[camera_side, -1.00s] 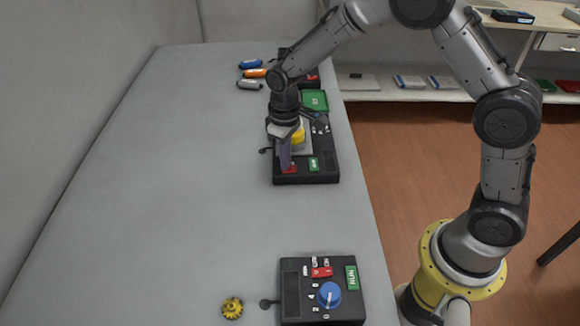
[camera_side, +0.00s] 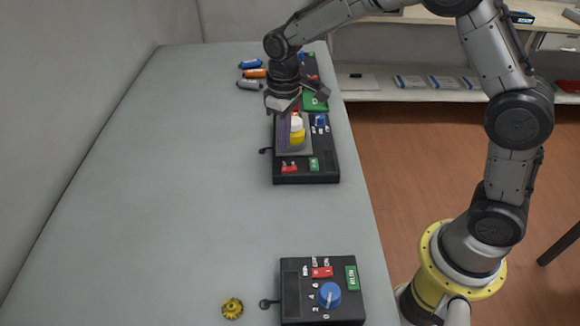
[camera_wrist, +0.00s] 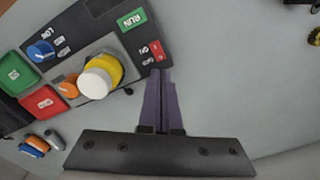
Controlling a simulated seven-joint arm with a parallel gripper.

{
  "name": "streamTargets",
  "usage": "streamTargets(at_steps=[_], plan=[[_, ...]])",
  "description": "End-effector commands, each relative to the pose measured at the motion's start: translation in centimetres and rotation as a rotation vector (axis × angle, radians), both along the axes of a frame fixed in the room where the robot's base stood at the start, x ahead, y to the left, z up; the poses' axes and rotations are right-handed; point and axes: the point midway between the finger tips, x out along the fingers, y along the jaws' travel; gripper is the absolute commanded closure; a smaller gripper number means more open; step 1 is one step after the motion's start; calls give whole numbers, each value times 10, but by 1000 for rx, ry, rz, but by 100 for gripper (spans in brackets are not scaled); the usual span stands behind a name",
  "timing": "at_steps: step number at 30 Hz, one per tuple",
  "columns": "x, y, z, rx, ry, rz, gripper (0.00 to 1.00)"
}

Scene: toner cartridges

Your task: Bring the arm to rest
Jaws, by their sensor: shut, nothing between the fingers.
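My gripper (camera_side: 282,140) is over the left side of the middle black control box (camera_side: 305,179), pointing down. In the wrist view my gripper (camera_wrist: 161,74) shows its two purple fingers pressed together with nothing between them. The fingertips look beside the box's grey plate, which bears a yellow and white round piece (camera_side: 297,136). That yellow and white piece also shows in the wrist view (camera_wrist: 101,74), left of the fingers and apart from them. I cannot tell the exact height of the fingertips.
Blue (camera_side: 250,64), orange (camera_side: 254,73) and grey (camera_side: 249,85) cartridges lie at the back left. A green block (camera_side: 316,102) is behind the middle box. A box with a blue dial (camera_side: 329,294) and a yellow gear (camera_side: 232,308) are at the front. The table's left is clear.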

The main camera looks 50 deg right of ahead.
Motion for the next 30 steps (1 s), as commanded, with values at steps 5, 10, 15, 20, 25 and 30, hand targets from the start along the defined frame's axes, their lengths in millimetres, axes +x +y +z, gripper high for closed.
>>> streamTargets(at_steps=[5,10,15,20,25,30], plan=[[0,0,0,0,0,0,100],[2,-3,12,3,-28,-8,100],[-8,-15,74,19,-153,-33,100],[-54,-32,133,32,-276,-70,100],[-117,-46,170,42,-387,-117,100],[-185,-56,178,51,-481,-168,100]])
